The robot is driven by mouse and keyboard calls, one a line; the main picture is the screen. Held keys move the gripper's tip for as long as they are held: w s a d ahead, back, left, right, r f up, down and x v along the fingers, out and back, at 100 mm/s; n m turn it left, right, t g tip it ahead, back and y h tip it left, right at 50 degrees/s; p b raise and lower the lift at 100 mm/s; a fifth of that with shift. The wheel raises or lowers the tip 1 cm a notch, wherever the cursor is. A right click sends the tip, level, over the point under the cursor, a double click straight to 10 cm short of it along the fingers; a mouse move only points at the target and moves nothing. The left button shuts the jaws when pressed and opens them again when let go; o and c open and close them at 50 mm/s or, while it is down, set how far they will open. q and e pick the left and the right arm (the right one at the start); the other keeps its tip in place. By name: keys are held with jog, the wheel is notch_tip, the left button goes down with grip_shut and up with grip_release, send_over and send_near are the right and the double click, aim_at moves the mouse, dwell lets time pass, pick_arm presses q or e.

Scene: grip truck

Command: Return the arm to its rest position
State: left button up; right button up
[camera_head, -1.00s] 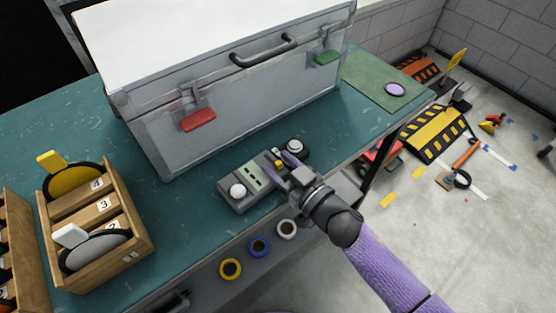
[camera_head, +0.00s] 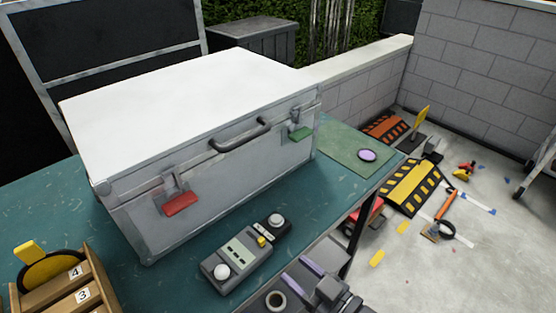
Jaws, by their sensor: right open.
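My right gripper (camera_head: 302,274) is at the bottom middle of the head view, with its two purple-lined fingers apart and nothing between them. It is in front of the bench, to the right of and apart from the grey control box (camera_head: 238,252). The control box lies on the teal bench top (camera_head: 75,225), with a white knob at each end and a small yellow part near the far knob. My left gripper is out of view.
A large closed silver case (camera_head: 235,175) with red and green latches fills the bench's middle. A wooden rack (camera_head: 93,272) with numbered slots stands at the lower left. A purple disc (camera_head: 367,155) lies on a green mat (camera_head: 340,143). Striped ramps (camera_head: 412,186) lie on the floor at right.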

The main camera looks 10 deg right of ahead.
jog(key=s+d+f+m+g+h, duration=0.2)
jog(key=s+d+f+h, duration=0.15)
jog(key=f, duration=0.65)
jog(key=s+d+f+m+g+h, duration=0.25)
jog(key=d+f+h, duration=0.25)
jog(key=f, duration=0.4)
jog(key=s+d+f+g+h, duration=0.1)
jog(key=s+f+g, duration=0.3)
jog(key=s, duration=0.9)
jog(key=s+d+f+g+h, duration=0.1)
jog(key=s+f+g, duration=0.4)
jog(key=s, duration=0.8)
notch_tip(320, 180, down, 3)
jog(key=shift+d+r+m+h, duration=0.1)
jog(key=shift+d+m+h, duration=0.05)
jog(key=shift+m+h, duration=0.25)
jog(key=shift+w, duration=0.1)
